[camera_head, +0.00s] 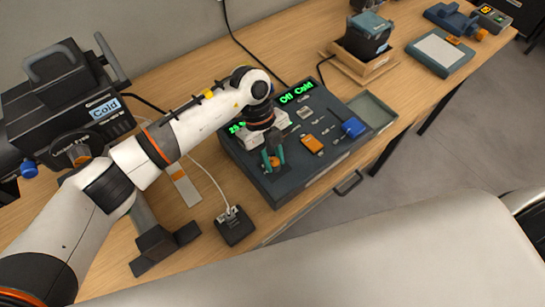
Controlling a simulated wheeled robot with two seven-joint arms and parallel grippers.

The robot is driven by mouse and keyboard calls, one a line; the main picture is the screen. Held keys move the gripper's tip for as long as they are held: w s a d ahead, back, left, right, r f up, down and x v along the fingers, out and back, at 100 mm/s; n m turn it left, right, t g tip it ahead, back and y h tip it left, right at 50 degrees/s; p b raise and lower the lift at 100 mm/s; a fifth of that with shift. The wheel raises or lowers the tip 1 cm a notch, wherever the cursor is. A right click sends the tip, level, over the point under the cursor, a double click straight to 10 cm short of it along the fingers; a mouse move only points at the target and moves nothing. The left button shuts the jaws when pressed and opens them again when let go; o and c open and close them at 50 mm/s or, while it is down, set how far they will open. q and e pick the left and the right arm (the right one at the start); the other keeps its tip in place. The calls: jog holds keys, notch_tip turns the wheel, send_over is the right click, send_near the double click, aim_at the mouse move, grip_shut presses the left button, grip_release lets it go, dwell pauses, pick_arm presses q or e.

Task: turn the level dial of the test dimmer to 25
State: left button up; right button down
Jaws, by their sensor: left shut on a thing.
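The dimmer console (272,191) is a dark box on the wooden table, with controls on its top. My right gripper is not in view.
An orange slider (313,144) and a blue knob (353,127) stand on the console right of my gripper. A small black box (235,226) with a cable lies in front. A black lamp marked "Cold" (70,100) stands left. An empty grey tray (371,109) is right.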

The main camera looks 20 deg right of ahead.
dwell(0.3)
pick_arm(q)
jog(key=o, duration=1)
jog(key=p+v, duration=0.5)
jog(key=v, duration=0.7)
jog(key=shift+p, duration=0.3)
jog(key=shift+s, duration=0.1)
